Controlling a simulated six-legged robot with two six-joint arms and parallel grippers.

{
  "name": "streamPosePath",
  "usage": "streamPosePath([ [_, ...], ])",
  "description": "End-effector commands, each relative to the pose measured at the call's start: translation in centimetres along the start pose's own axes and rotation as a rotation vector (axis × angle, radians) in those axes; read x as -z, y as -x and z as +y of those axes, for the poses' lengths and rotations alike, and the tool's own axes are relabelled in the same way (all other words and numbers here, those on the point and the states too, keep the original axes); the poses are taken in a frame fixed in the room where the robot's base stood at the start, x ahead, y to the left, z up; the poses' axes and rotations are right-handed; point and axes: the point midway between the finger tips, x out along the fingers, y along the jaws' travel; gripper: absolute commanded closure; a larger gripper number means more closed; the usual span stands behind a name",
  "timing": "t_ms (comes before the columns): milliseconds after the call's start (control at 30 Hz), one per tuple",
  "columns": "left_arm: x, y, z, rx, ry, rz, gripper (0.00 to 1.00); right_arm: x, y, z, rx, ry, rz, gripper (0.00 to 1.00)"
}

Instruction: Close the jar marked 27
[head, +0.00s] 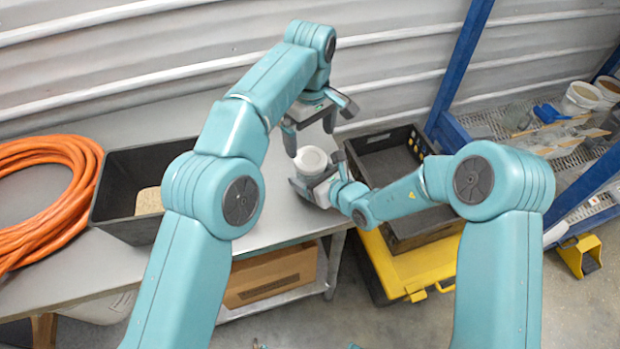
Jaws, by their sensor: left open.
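A small white round jar (316,176) is near the right end of the grey bench. Its pale round top (311,159) faces up; I cannot tell whether that is a lid or an open mouth, and no number is readable. My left gripper (310,139) is open, pointing down just above and behind the jar, with nothing seen between its fingers. My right gripper (319,176) comes in low from the right, its dark fingers on either side of the jar. Whether they press on it is too small to tell.
A black bin (118,185) with a tan block inside and a coiled orange hose (40,190) are on the bench (280,205) at left. A black crate (385,140) stands on a yellow case (410,268) at right. A blue-framed rack (455,70) holds white tubs (580,100).

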Motion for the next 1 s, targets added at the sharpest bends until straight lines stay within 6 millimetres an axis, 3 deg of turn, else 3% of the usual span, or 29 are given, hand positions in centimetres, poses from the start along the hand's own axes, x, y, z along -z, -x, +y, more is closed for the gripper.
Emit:
streamPosePath([
  [400,0.0,-6.0,-0.1,-0.001,-0.001,-0.002,0.00,-0.1,0.0,0.0,0.000,0.001,-0.002,1.00],
  [833,0.0,-7.0,-0.1,-0.003,-0.002,-0.001,0.00,-0.1,0.0,0.0,0.000,0.001,-0.002,1.00],
  [867,0.0,-7.0,-0.1,-0.003,-0.002,-0.001,0.06,-0.1,0.0,0.0,0.000,0.001,-0.002,1.00],
  [1000,0.0,-7.0,-0.1,-0.003,-0.002,-0.001,0.52,-0.1,0.0,0.0,0.000,0.001,-0.002,1.00],
])
